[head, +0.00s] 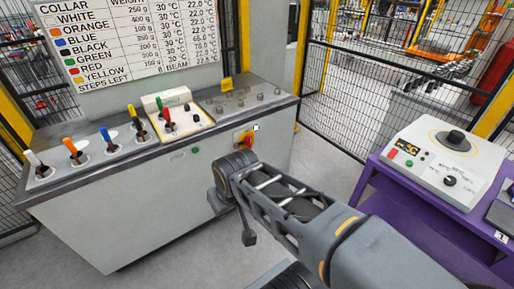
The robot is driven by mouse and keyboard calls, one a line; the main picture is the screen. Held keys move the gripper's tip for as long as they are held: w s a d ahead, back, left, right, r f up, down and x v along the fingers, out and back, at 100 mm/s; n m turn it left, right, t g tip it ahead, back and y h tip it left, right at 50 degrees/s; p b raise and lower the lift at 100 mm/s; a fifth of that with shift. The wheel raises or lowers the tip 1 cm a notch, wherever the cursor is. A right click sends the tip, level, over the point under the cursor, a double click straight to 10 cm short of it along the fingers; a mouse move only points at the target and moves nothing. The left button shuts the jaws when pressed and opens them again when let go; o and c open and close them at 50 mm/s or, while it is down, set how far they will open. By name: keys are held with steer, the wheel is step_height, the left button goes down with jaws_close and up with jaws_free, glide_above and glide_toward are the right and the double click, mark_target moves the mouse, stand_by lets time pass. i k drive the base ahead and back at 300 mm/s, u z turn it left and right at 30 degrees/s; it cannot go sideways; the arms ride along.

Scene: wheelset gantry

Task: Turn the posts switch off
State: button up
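A red rotary switch on a yellow plate (244,139) sits on the front of the grey console (140,205), near its right end. A small white tag is beside it. I cannot read a label that names the posts switch. My arm reaches in from the lower right, and its dark end (236,166) is just below the red switch, in front of the console. My gripper's fingers cannot be made out, so I cannot tell whether they are open or touch anything.
Coloured levers (75,152) and a white box (166,99) stand on the console top. A board (130,40) lists collar colours. At the right, a white control unit (445,160) with black knobs stands on a purple bench (400,195). Wire fencing surrounds the area.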

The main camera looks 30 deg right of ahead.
mark_target(247, 140)
steer(key=z, duration=1.65)
steer(key=i, duration=0.85)
steer(key=u, duration=1.95)
